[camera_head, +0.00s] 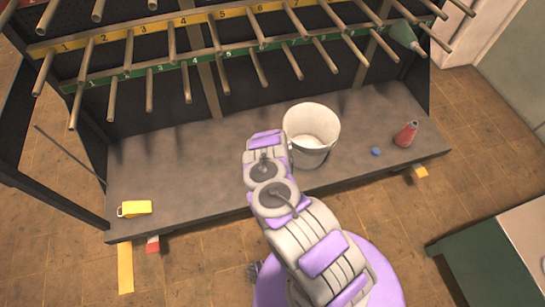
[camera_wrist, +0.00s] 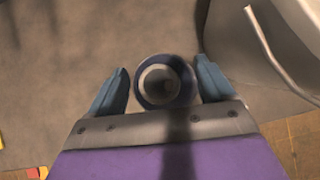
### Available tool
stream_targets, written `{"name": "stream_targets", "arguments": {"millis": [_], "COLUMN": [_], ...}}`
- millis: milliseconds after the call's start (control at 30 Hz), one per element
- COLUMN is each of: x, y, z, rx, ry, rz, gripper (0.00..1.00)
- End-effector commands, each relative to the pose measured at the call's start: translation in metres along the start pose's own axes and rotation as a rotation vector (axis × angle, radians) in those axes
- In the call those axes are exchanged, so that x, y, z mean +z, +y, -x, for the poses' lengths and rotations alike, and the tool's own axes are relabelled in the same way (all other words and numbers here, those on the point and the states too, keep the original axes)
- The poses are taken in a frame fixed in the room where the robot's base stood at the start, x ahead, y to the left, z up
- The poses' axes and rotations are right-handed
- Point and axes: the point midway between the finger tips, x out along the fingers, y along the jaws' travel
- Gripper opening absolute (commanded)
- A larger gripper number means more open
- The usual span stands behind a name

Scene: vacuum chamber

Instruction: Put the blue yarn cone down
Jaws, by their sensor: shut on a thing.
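The blue yarn cone (camera_wrist: 142,90) shows end-on in the wrist view, as a dark blue ring around a pale centre. It sits between the two blue fingers of my gripper (camera_wrist: 163,72), which is shut on it. The grey shelf (camera_wrist: 60,90) lies below; I cannot tell whether the cone touches it. In the head view my arm hides the gripper and the cone, left of the bucket.
A white bucket (camera_head: 311,138) stands close by on the right. A red cone (camera_head: 405,134) and a small blue object (camera_head: 376,151) are farther right. A yellow object (camera_head: 134,208) lies at the left end. Pegs (camera_head: 190,80) overhang the back, one holding a green cone (camera_head: 404,37). The shelf's left-middle is clear.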

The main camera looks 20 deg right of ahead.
Motion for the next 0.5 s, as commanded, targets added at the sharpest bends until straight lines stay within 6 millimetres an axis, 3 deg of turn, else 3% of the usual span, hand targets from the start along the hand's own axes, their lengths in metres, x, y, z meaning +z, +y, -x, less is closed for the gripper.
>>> {"name": "stream_targets", "arguments": {"millis": [367,400,500], "x": [-0.021,-0.022,-0.021], "y": [-0.003,-0.002,-0.001], "z": [-0.028,-0.030,-0.029], "rx": [-0.002,-0.002,-0.001], "ry": [0.001,0.001,0.002], "rz": [-0.001,-0.001,0.001], "gripper": [0.22,0.14,0.14]}}
